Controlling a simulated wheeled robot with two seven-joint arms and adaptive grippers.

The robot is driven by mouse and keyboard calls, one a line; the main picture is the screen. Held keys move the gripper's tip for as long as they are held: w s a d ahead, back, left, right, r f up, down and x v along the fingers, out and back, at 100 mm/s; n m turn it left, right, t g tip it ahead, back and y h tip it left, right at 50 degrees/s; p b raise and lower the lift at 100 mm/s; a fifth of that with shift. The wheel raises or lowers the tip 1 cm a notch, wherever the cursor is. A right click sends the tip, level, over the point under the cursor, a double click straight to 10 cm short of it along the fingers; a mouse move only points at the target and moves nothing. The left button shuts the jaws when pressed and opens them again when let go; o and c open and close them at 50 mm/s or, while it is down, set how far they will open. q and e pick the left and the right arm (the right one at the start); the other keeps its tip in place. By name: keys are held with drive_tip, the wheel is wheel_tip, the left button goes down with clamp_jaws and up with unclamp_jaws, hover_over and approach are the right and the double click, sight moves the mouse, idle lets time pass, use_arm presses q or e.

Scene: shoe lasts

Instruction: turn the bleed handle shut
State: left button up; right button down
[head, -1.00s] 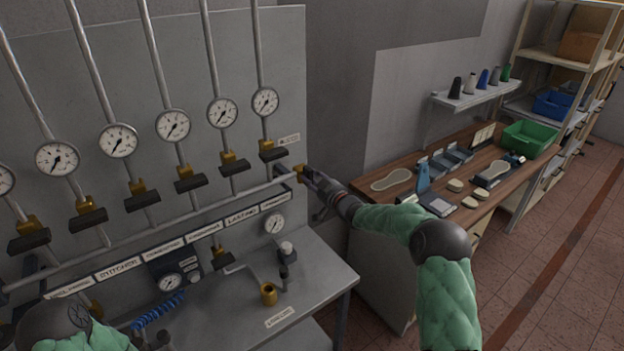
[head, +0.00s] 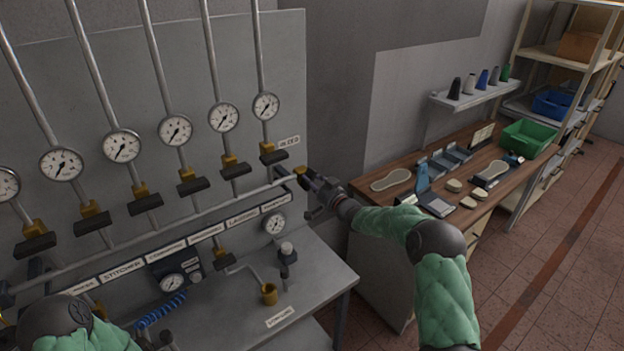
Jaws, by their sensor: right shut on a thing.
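A manifold pipe (head: 150,230) runs along the grey wall panel and ends at the right in a brass valve body (head: 300,170), below and right of the small BLEED label (head: 289,142). My right gripper (head: 310,181) is at this pipe end, shut on the bleed handle. The fingers cover the handle, so its exact angle is hidden. My left arm shows only at the bottom left corner; its gripper is not clearly in view.
Several gauges (head: 175,130) and dark-handled valves (head: 191,187) line the panel close to the left. A wooden workbench (head: 385,205) stands at right.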

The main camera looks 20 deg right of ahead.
drive_tip(key=m+p, duration=0.2)
drive_tip(key=m, duration=0.4)
drive_tip(key=shift+f+m, duration=0.1)
drive_tip(key=shift+m, duration=0.2)
drive_tip(key=m, duration=0.2)
drive_tip(key=m+p, duration=0.1)
drive_tip(key=m, duration=0.2)
drive_tip(key=shift+s+a+f, duration=0.1)
drive_tip(key=shift+a+f, duration=0.05)
drive_tip(key=c, duration=1)
unclamp_jaws()
drive_tip(key=v, duration=1.2)
